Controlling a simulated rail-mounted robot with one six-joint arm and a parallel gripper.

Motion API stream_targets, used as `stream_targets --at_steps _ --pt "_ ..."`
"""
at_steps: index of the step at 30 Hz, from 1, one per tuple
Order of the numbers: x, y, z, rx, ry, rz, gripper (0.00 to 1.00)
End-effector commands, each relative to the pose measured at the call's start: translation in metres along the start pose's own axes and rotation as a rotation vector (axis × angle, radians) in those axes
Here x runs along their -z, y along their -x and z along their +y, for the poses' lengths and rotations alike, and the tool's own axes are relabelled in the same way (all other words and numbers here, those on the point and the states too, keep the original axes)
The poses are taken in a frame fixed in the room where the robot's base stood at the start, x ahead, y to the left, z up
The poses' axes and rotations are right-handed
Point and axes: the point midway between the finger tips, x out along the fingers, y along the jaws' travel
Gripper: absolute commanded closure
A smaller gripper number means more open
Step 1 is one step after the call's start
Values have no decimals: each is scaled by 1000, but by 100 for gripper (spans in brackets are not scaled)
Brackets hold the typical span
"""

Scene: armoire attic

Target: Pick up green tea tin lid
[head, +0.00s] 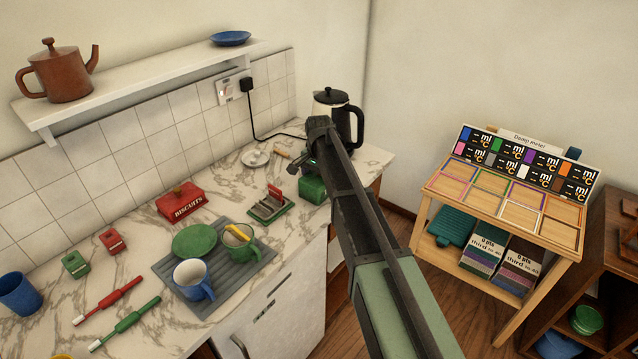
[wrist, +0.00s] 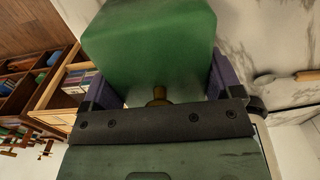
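The green tea tin (head: 312,188) stands on the marble counter near its right end, partly hidden behind my arm. In the wrist view a green block (wrist: 150,40) fills the upper middle, with a small brass knob (wrist: 159,94) on the side facing my palm. I cannot make out the seam between lid and tin. My gripper (wrist: 162,70) has its two purple-padded fingers wide apart, one on each side of the green block. Whether the pads touch it is unclear. In the head view my gripper (head: 303,167) is just above the tin, and its fingers are mostly hidden.
A kettle (head: 335,112) stands behind my gripper. A green-and-grey rack (head: 270,207) and a red biscuit tin (head: 181,201) are to the left. A grey mat (head: 185,288) holds two mugs and a green plate. A wooden stand (head: 470,200) is at right.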

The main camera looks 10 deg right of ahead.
Motion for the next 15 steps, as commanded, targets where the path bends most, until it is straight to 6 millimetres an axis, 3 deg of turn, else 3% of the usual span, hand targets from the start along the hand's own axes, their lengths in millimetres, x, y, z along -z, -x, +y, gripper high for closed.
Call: stream_targets --at_steps 1,4,15 --pt "0 0 0 0 0 0 26" --pt "0 0 0 0 0 0 39" --pt "0 9 0 0 0 0 39"
